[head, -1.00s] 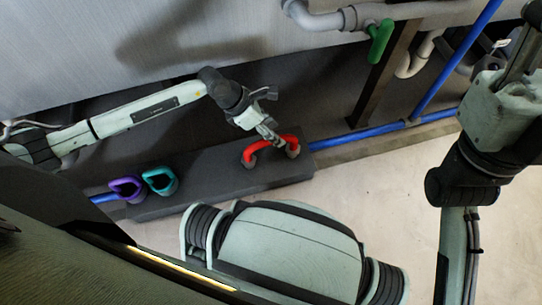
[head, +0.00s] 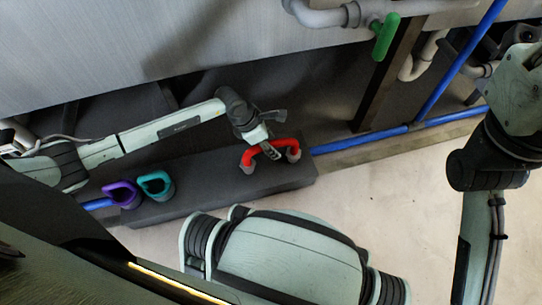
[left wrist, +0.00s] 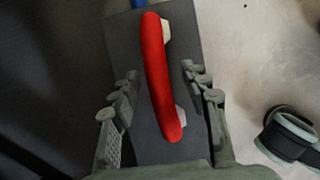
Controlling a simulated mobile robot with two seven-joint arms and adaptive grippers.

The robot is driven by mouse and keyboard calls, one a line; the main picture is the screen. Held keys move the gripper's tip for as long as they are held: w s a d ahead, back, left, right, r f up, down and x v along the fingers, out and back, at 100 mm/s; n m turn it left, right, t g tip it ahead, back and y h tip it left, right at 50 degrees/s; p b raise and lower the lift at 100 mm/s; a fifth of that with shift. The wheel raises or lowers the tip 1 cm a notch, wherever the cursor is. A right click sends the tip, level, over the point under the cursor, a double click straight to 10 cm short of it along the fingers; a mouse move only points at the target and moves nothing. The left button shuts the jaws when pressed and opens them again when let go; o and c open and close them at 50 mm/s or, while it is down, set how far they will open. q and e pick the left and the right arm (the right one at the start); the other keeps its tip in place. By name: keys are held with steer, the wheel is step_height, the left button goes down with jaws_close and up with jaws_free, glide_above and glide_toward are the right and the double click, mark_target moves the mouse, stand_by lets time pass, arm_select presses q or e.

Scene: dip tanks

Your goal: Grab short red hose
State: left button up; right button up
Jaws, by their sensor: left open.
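The short red hose (head: 252,155) is a curved piece with pale grey ends, on the dark grey block near the block's right end. In the left wrist view the red hose (left wrist: 157,80) lies lengthwise between the spread fingers. My left gripper (head: 270,147) is open and close over the hose, hiding part of it from the head. In the wrist view the left gripper (left wrist: 160,105) has a finger on each side, with gaps between fingers and hose. My right arm shows at the right edge, but its gripper fingers are out of frame.
Purple (head: 122,194) and teal (head: 156,185) looped pieces stand at the left end of the dark block (head: 215,187). A blue pipe (head: 365,138) runs right from the block. A green handle (head: 385,38) hangs from grey piping above.

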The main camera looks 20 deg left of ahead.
arm_select(q)
jaws_close()
steer(key=shift+r, duration=0.1)
stand_by(0.4)
